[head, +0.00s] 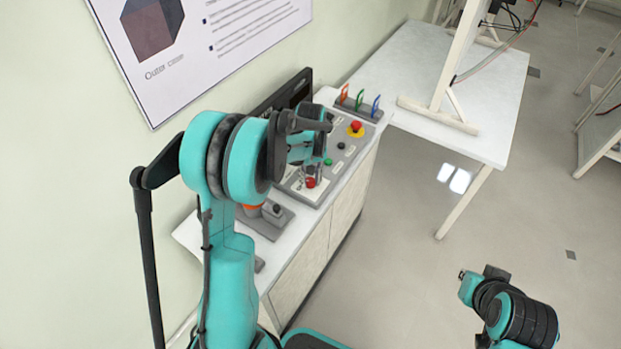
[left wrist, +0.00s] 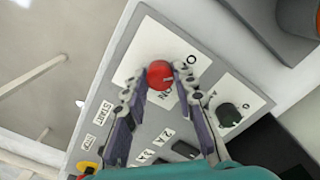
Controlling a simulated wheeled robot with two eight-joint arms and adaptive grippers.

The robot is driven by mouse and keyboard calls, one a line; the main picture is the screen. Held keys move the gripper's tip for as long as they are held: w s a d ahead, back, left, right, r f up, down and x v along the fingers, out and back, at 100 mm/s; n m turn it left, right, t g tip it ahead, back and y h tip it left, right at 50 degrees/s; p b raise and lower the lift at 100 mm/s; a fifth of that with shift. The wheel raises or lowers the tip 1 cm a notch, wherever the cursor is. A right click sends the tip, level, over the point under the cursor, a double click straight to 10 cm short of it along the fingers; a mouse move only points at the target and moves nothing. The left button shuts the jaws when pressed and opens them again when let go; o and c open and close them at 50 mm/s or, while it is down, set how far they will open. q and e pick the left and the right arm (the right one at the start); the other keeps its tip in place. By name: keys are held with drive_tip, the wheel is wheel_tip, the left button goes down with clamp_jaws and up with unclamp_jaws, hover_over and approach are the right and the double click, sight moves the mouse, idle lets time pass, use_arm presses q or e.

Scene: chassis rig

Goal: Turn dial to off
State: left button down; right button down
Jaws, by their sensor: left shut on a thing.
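The dial is a round red knob (left wrist: 160,74) on a white plate of the grey control panel, with an "ON" label and an "O" mark beside it. It also shows in the head view (head: 311,183), below my left gripper. My left gripper (left wrist: 162,79) is shut on the red knob, one finger on each side of it. In the head view my left arm partly covers the panel. My right arm (head: 515,318) is at the lower right, away from the panel; its fingers cannot be made out.
The panel also holds a black knob (left wrist: 231,113), a green button (head: 328,161) and a red emergency button (head: 356,127) on yellow. Coloured tags (head: 360,100) stand at its far end. A white table (head: 440,80) with a frame stands beyond.

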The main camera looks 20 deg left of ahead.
sight(311, 181)
use_arm(q)
drive_tip(key=c, duration=1.2)
unclamp_jaws()
wheel_tip(311, 181, up, 12)
drive_tip(key=s+d+m+t, duration=0.3)
drive_tip(key=s+d, duration=0.1)
drive_tip(key=s, duration=0.5)
drive_tip(key=s+d+m+t, duration=0.4)
drive_tip(key=s+d, duration=0.1)
drive_tip(key=s, duration=0.5)
drive_tip(key=shift+s+r+b, duration=0.3)
drive_tip(key=shift+r+b, duration=0.05)
drive_tip(key=shift+r, duration=0.1)
